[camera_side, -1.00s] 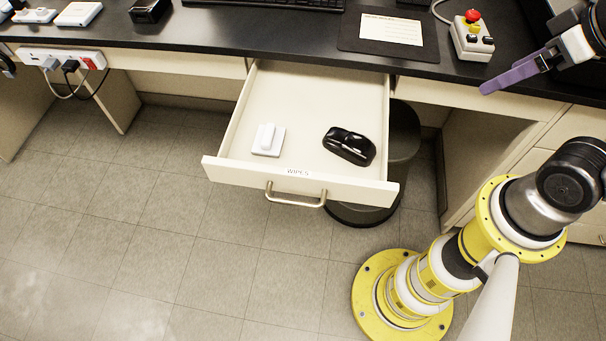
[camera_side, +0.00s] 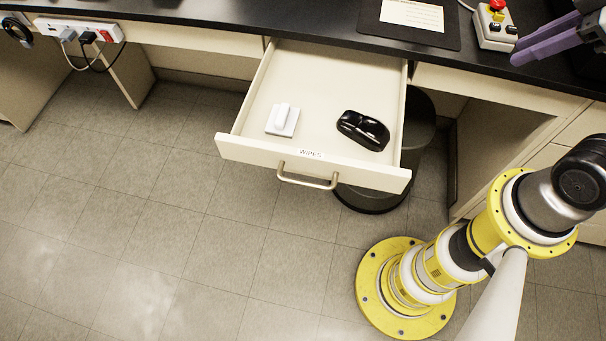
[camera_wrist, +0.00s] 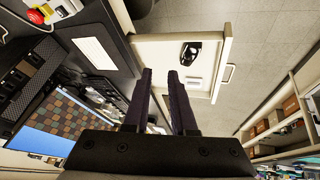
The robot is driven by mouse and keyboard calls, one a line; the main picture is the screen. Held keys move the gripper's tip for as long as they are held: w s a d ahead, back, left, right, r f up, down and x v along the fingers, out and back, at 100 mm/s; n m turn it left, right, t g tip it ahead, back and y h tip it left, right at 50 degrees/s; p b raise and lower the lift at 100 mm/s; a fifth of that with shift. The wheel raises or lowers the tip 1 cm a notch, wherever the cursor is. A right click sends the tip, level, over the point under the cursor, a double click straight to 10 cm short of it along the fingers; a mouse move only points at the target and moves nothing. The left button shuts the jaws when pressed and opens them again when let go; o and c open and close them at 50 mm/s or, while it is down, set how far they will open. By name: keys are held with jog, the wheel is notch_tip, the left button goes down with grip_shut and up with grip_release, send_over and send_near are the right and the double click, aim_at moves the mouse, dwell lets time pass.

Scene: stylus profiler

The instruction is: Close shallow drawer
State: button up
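The shallow drawer (camera_side: 235,148), with a "WIPES" label on its cream front, stands pulled out from under the black desktop. Its metal handle (camera_side: 308,180) is on the front; the drawer handle also shows in the wrist view (camera_wrist: 227,76). A white block-like item (camera_side: 282,120) and a glossy black item (camera_side: 362,130) lie inside it. My gripper (camera_side: 515,58) has purple fingers and is over the desk's right part, up and right of the drawer and apart from it. In the wrist view my gripper (camera_wrist: 160,71) has its fingers apart, with nothing between them.
A control box with a red button (camera_side: 494,28) and a dark mat with a paper (camera_side: 412,14) lie on the desk. A dark round bin (camera_side: 372,200) stands under the drawer's right side. A power strip (camera_side: 85,31) is at left. The floor before the drawer is clear.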

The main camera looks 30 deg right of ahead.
jog(key=w+a+n, duration=0.2)
jog(key=w+a+r+n+g+y, duration=0.1)
jog(key=w+n, duration=0.1)
jog(key=n, duration=0.1)
jog(key=w+a+r+n+y, duration=0.1)
jog(key=w+a+n, duration=0.1)
jog(key=n, duration=0.1)
jog(key=shift+w+a, duration=0.15)
jog(key=shift+a, duration=0.2)
grip_shut()
jog(key=n+g, duration=0.7)
jog(key=n, duration=0.5)
send_over(302, 181)
jog(key=w+d, duration=0.1)
notch_tip(302, 181, down, 12)
notch_tip(302, 181, down, 4)
jog(key=s+a+n, duration=0.1)
jog(key=s+a, duration=0.1)
jog(key=s, duration=0.1)
jog(key=shift+g, duration=0.4)
jog(key=shift+w+d+f, duration=0.1)
jog(key=shift+w+f, duration=0.05)
jog(key=shift+f, duration=1.45)
jog(key=shift+w+f, duration=0.2)
jog(key=shift+f, duration=1.4)
jog(key=shift+w+d+f, duration=0.1)
jog(key=shift+w+f, duration=0.05)
jog(key=shift+f, duration=1.45)
